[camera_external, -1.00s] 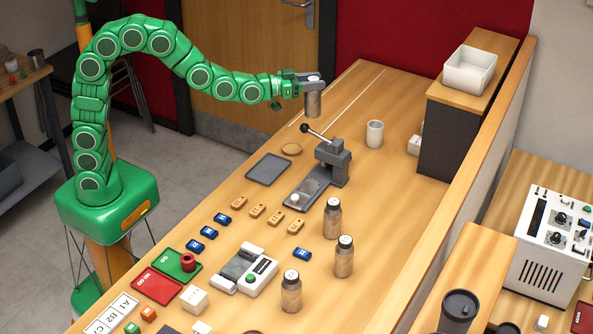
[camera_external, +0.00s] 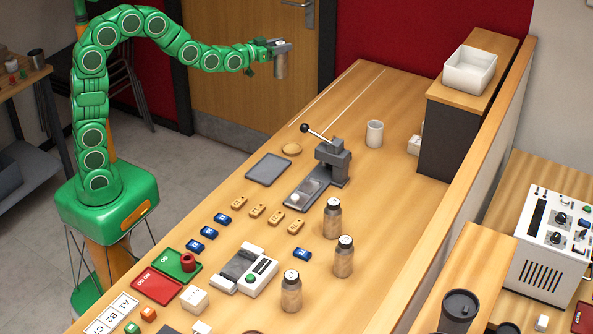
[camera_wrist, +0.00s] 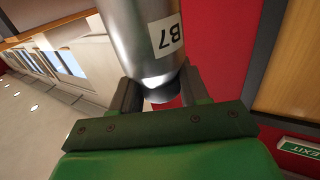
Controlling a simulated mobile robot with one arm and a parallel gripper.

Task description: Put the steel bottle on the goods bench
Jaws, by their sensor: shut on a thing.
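The steel bottle (camera_external: 280,69) is a grey metal cylinder held in the air, seen near the top centre of the external view, in front of the wooden door. In the wrist view the bottle (camera_wrist: 140,25) is shiny, with a white label reading B7 and a dark end between the jaws. My gripper (camera_external: 281,47) is shut on one end of it; its two dark fingers (camera_wrist: 159,90) sit on either side. The bottle hangs roughly upright, left of the long wooden bench (camera_external: 385,105) and clear of it. Which surface is the goods bench, I cannot tell.
The long bench carries a lever press (camera_external: 330,165), a grey tray (camera_external: 268,169), a white cup (camera_external: 374,134) and several capped bottles (camera_external: 344,258). A smaller wooden table (camera_external: 18,80) with small items stands at far left. Open floor (camera_external: 180,165) lies between.

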